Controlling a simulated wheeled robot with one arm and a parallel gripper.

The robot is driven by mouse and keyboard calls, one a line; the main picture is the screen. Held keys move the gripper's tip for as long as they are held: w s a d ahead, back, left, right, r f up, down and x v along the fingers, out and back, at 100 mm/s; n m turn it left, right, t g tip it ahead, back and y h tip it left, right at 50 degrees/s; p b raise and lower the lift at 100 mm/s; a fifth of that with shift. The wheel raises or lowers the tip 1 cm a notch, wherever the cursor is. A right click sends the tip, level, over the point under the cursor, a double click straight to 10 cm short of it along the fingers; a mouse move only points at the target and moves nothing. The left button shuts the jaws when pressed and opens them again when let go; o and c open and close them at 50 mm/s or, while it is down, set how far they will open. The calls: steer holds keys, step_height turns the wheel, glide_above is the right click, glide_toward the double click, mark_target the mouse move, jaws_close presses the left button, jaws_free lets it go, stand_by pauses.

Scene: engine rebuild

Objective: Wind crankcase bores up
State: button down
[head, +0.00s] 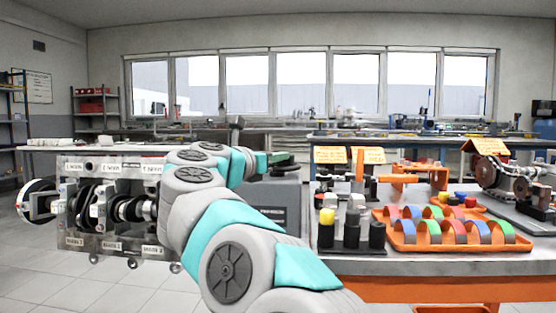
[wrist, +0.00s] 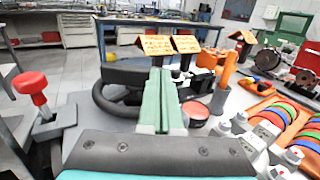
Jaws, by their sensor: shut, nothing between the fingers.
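The crankcase (head: 112,250) hangs at the left in the head view, its bores facing me with labels such as MAIN 1 and MAIN 2. Dark round crank parts sit in it. In the wrist view a black handwheel (wrist: 101,97) stands left of my gripper (wrist: 162,72), partly hidden by the fingers and a dark block. My gripper's green fingers are shut and empty, beside the wheel's right part; I cannot tell whether they touch it. In the head view my arm hides most of the wheel area. A red-knobbed lever (wrist: 30,84) stands further left in the wrist view.
An orange tray (head: 402,247) with coloured bearing shells lies on the right bench, beside a black holder (head: 350,245) with capped posts. Orange signs (wrist: 186,44) and a grey cup with an orange rod (wrist: 226,75) stand close beyond and right of my gripper.

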steer(key=shift+d+n+t+y+b, duration=0.2)
steer(key=shift+n+t+y+b, duration=0.1)
steer(key=shift+n+y+b, duration=0.15)
